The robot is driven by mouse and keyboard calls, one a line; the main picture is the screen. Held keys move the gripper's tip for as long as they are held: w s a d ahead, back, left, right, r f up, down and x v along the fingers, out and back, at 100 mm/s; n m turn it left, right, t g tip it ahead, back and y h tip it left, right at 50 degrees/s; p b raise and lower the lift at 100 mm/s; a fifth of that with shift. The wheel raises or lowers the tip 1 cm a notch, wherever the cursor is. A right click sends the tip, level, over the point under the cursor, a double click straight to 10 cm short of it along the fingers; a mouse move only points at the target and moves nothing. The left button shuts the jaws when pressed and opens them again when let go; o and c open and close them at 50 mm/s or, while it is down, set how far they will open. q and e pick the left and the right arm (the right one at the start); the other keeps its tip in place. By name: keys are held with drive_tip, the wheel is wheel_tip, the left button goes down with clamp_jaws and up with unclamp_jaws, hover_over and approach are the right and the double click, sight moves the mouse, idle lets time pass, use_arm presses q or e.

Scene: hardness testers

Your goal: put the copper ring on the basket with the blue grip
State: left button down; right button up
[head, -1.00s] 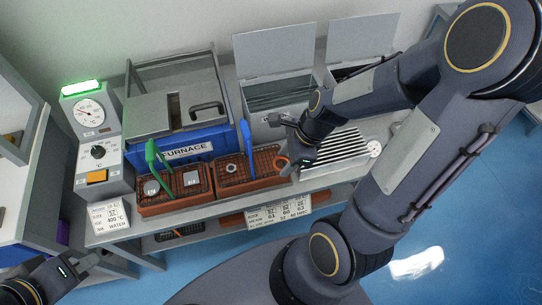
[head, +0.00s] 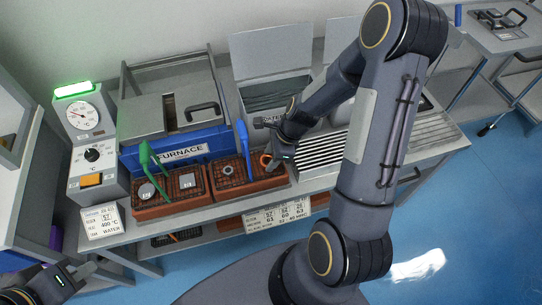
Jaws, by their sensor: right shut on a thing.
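The copper ring (head: 266,161) is at the tips of my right gripper (head: 271,160), which is shut on it. The ring appears over the right part of the basket with the blue grip (head: 247,193); I cannot tell whether it touches the mesh. A grey ring (head: 228,171) lies in the left part of that basket. My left gripper (head: 84,271) is low at the left, far from the baskets; its jaw opening is unclear.
A basket with a green grip (head: 150,208) holding grey pieces stands directly left. The blue furnace (head: 184,153) is behind the baskets. A slatted rack (head: 322,150) and an open-lidded tank (head: 275,97) are to the right. A label stand (head: 101,222) stands at the front left.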

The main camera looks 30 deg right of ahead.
drive_tip(key=o, duration=0.8)
drive_tip(key=shift+f, duration=0.1)
drive_tip(key=shift+r, duration=0.35)
drive_tip(key=p+v, duration=0.2)
drive_tip(key=v, duration=0.9)
drive_tip(key=shift+s+a+r+n+t, duration=0.65)
drive_tip(key=shift+s+a+r+n, duration=0.65)
drive_tip(key=shift+s+r+n, duration=1.7)
drive_tip(key=shift+s+a+r+n+t, duration=0.6)
drive_tip(key=shift+s+a+r+n, duration=1.1)
drive_tip(key=shift+n, duration=2.45)
drive_tip(key=shift+s+a+r+n+t, duration=0.8)
drive_tip(key=shift+s+r+n, duration=1.2)
drive_tip(key=shift+s+n, duration=1.2)
